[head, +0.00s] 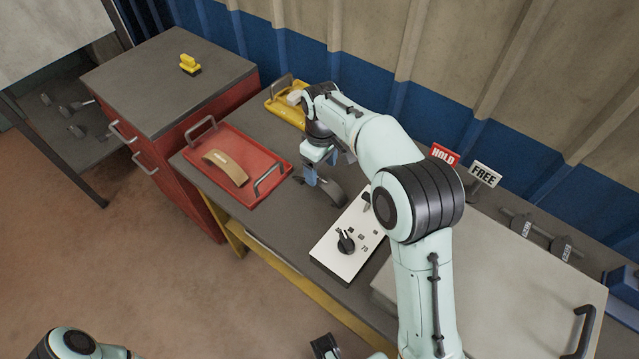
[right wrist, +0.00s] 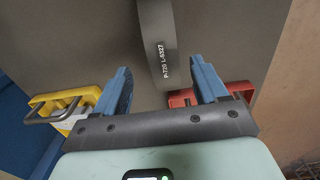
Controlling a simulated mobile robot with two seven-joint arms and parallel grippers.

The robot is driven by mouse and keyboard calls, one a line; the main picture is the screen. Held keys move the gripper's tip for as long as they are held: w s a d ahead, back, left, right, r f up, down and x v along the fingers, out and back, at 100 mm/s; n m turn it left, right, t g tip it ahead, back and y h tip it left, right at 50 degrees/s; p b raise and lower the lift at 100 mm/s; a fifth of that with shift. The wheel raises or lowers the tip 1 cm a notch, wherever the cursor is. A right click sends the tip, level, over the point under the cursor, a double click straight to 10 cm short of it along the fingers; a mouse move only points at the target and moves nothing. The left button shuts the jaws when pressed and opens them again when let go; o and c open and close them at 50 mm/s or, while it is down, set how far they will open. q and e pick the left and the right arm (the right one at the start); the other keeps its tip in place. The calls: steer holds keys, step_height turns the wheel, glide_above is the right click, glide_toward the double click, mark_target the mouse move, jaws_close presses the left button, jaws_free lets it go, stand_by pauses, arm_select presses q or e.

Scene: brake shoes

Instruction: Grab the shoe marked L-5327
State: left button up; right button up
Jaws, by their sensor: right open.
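A dark grey curved brake shoe (head: 330,190) lies on the grey workbench. In the right wrist view the shoe (right wrist: 158,40) shows white lettering that reads "P-720 L-5327". My right gripper (head: 312,176) is over the shoe's end, partly hiding it. In the right wrist view its two blue fingers (right wrist: 164,82) are open, with the shoe's lettered end ahead of and between them. I see no finger closed on the shoe. A tan brake shoe (head: 226,167) lies in the red tray (head: 252,147).
A yellow tray (head: 285,112) holding a pale item stands behind my right gripper. A white dial panel (head: 340,250) is right of the shoe. HOLD (head: 444,154) and FREE (head: 484,174) signs stand farther right. A red cabinet (head: 185,135) is at left.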

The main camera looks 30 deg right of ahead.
mark_target(319, 178)
steer(key=shift+a+f+b, duration=0.2)
steer(key=shift+f+b, duration=0.15)
steer(key=shift+f, duration=2.3)
jaws_close()
